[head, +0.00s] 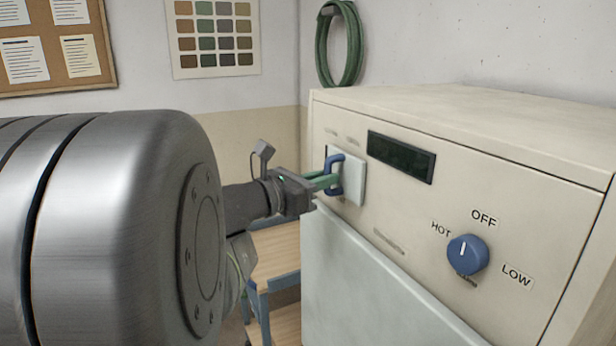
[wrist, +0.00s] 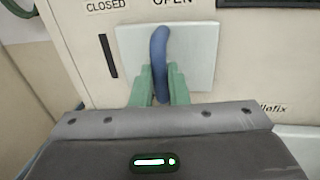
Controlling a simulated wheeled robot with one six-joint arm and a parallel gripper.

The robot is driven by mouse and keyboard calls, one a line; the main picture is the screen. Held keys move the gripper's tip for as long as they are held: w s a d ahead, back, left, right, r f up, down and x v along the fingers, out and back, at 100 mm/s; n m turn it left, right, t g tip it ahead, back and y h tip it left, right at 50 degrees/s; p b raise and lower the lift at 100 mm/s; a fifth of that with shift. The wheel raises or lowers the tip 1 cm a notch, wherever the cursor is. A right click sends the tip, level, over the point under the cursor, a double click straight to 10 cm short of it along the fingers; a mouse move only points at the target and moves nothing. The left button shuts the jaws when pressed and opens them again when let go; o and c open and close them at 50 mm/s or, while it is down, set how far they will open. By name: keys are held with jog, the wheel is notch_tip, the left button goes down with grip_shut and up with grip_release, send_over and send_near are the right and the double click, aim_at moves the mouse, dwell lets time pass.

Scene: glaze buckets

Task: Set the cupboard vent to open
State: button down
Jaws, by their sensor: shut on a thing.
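The cupboard vent is a pale square plate (head: 354,180) with a blue upright handle (head: 334,163) on the front of the cream cupboard. In the wrist view the plate (wrist: 202,50) sits below the OPEN label (wrist: 172,2), and a dark slot (wrist: 108,55) shows to its left, below the CLOSED label (wrist: 105,5). My gripper (head: 332,180) has its green fingers on either side of the blue handle (wrist: 159,50) and is shut on it. The fingers also show in the wrist view (wrist: 160,88).
The cupboard front (head: 500,190) also has a dark display (head: 401,157) and a blue dial (head: 467,255) marked HOT, OFF and LOW. A green hose (head: 338,50) hangs on the wall behind. A wooden surface with a blue frame (head: 275,287) is below my arm.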

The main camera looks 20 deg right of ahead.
aim_at(351, 180)
jog(key=s, duration=0.3)
jog(key=shift+s+d+b, duration=0.15)
jog(key=shift+s+b, duration=0.15)
jog(key=shift+s, duration=0.1)
jog(key=c, duration=1.8)
grip_release()
jog(key=shift+c, duration=0.2)
jog(key=o, duration=0.4)
jog(key=shift+s, duration=0.2)
jog(key=shift+o, duration=0.2)
jog(key=shift+w, duration=0.1)
